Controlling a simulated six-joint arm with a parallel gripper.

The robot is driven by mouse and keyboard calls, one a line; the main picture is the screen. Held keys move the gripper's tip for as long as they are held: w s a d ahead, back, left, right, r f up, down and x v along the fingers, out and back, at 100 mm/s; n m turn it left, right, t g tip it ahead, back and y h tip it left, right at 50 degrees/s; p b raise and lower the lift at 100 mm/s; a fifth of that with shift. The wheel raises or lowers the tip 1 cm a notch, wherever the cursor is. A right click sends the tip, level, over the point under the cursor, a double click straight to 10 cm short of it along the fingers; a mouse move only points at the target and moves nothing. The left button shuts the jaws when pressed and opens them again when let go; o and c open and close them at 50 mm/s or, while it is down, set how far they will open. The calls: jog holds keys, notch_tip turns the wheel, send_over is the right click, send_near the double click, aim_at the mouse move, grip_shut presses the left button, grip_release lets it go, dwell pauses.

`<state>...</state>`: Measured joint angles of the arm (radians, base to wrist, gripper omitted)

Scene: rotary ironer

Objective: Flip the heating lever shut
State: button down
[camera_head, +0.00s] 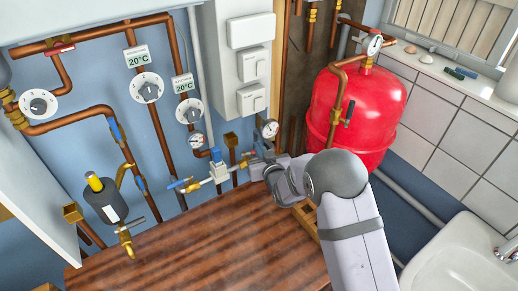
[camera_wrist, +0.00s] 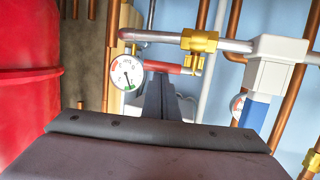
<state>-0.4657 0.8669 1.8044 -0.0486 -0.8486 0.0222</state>
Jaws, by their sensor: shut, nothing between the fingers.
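The likely heating lever is a red handle (camera_wrist: 188,68) just below a horizontal pipe and brass fitting (camera_wrist: 200,42) in the wrist view. It lies roughly parallel to the pipe, and its middle is partly hidden behind my fingers. My gripper (camera_wrist: 160,80) is shut and empty, its fingertips at the red handle; I cannot tell whether they touch it. In the head view my gripper (camera_head: 256,160) is at the right end of the low horizontal pipe, beside a white-and-blue valve (camera_head: 217,168), and the arm largely hides the handle.
A round gauge (camera_wrist: 127,74) is close left of my fingers. A red tank (camera_head: 355,115) stands to the right in the head view. Copper pipes and dials (camera_head: 147,88) cover the wall. A wooden top (camera_head: 210,245) below is clear.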

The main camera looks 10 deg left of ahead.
jog(key=shift+s+m+t+h+b, duration=0.35)
jog(key=shift+m+h, duration=0.25)
jog(key=shift+h, duration=0.15)
jog(key=shift+s+m+t+h+b, duration=0.25)
jog(key=shift+m+t+h, duration=0.1)
jog(key=shift+m+h, duration=0.35)
jog(key=m+h, duration=0.1)
jog(key=s+m+h, duration=0.1)
jog(key=h, duration=0.1)
jog(key=shift+h, duration=0.25)
jog(key=shift+s+a+f+m+h+p, duration=0.1)
jog(key=shift+s+m+h+p, duration=0.15)
jog(key=shift+m+h, duration=0.55)
jog(key=shift+s+a+r+m+h+p, duration=0.15)
jog(key=shift+s+m+h, duration=0.15)
jog(key=shift+m+h, duration=0.5)
jog(key=shift+s+a+f+m+h+p, duration=0.15)
jog(key=shift+s+m+h, duration=0.15)
jog(key=shift+m+h, duration=0.5)
jog(key=shift+s+a, duration=0.1)
jog(key=shift+s, duration=0.05)
dwell(0.4)
dwell(0.6)
